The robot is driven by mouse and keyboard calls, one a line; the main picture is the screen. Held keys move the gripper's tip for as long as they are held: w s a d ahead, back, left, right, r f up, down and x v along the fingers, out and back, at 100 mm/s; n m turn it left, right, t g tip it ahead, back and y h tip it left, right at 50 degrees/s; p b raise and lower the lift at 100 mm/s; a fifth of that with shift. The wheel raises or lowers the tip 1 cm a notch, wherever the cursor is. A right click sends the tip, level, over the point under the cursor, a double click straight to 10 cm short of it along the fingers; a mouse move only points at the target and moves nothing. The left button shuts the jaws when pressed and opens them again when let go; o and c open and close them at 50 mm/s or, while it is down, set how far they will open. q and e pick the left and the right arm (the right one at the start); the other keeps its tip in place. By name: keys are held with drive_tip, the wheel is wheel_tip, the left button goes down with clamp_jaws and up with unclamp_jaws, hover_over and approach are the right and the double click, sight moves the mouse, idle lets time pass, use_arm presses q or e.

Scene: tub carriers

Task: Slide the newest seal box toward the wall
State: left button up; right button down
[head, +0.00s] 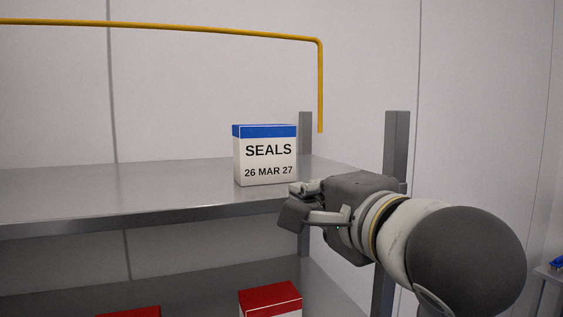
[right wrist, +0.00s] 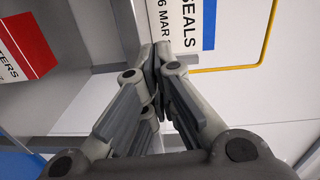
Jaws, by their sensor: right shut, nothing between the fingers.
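One seal box (head: 265,157), white with a blue top band, reads "SEALS 26 MAR 27". It stands upright on the upper metal shelf (head: 130,190), near its right end, with its label facing me. My right gripper (head: 297,200) is shut and empty, just in front of the box's lower right corner at the shelf's front edge. The seal box also shows in the right wrist view (right wrist: 188,25), just beyond the closed fingertips (right wrist: 155,52). I cannot tell whether they touch it. My left gripper is not in view.
Red-topped boxes (head: 270,299) stand on the lower shelf. A grey post (head: 396,140) rises at the shelf's right front corner. A yellow rail (head: 200,30) runs above the shelf, before the pale wall (head: 210,80). The shelf left of the box is clear.

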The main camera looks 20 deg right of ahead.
wheel_tip(320, 180, up, 2)
drive_tip(key=s+m, duration=0.1)
drive_tip(key=b, duration=0.5)
approach(277, 159)
drive_tip(key=shift+t, duration=0.3)
drive_tip(key=w+p, duration=0.5)
drive_tip(key=w, duration=0.1)
drive_tip(key=shift+a+f, duration=0.1)
drive_tip(key=shift+a, duration=0.05)
drive_tip(key=shift+w+a+f+p, duration=0.15)
drive_tip(key=shift+w+a+p, duration=0.15)
drive_tip(key=shift+w, duration=0.35)
drive_tip(key=shift+d, duration=0.1)
